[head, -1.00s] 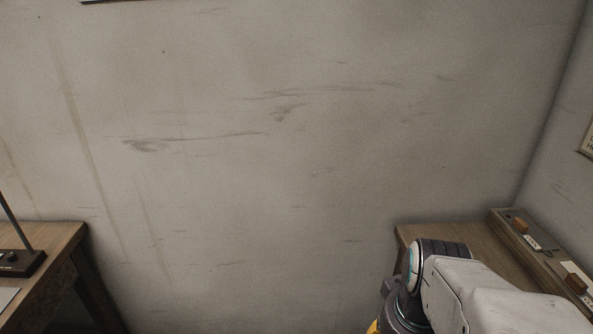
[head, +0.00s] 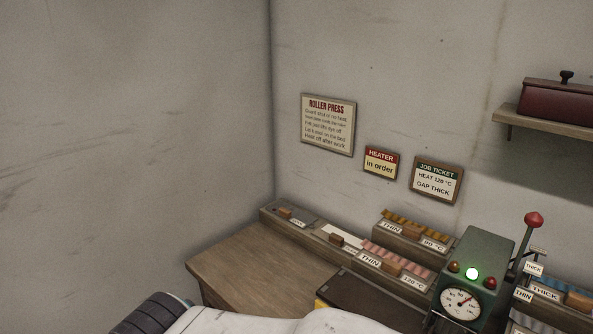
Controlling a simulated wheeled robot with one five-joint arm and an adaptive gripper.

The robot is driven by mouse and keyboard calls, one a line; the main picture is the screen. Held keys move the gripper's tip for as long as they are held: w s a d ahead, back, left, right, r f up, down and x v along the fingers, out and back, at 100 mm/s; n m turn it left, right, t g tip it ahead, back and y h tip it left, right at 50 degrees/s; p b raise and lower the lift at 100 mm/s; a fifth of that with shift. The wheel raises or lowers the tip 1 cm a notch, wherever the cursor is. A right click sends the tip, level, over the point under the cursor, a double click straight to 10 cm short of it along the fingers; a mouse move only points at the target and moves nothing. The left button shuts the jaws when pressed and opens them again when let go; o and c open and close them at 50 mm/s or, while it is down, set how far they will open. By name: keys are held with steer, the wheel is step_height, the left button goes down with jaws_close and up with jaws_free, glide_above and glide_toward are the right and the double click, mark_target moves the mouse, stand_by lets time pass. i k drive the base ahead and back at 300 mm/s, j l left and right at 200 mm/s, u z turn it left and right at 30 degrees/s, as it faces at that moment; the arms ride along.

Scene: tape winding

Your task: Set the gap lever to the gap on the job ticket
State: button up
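The job ticket (head: 436,181) hangs on the right wall and reads HEAT 120 °C, GAP THICK. A lever with a red knob (head: 533,220) stands up beside the green machine (head: 478,266) at the lower right. A THICK label (head: 534,268) and a lower THIN label (head: 523,296) sit by the lever. Its base is partly hidden, and I cannot tell which mark it is set to. My arm shows along the bottom edge; my gripper is out of view.
Labelled racks with THIN, 90 °C and 120 °C tags (head: 412,281) line the bench. The wooden bench top (head: 250,265) is bare at left. A shelf (head: 545,126) holds a dark red box.

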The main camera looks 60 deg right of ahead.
mark_target(534, 220)
steer(key=z, duration=3.85)
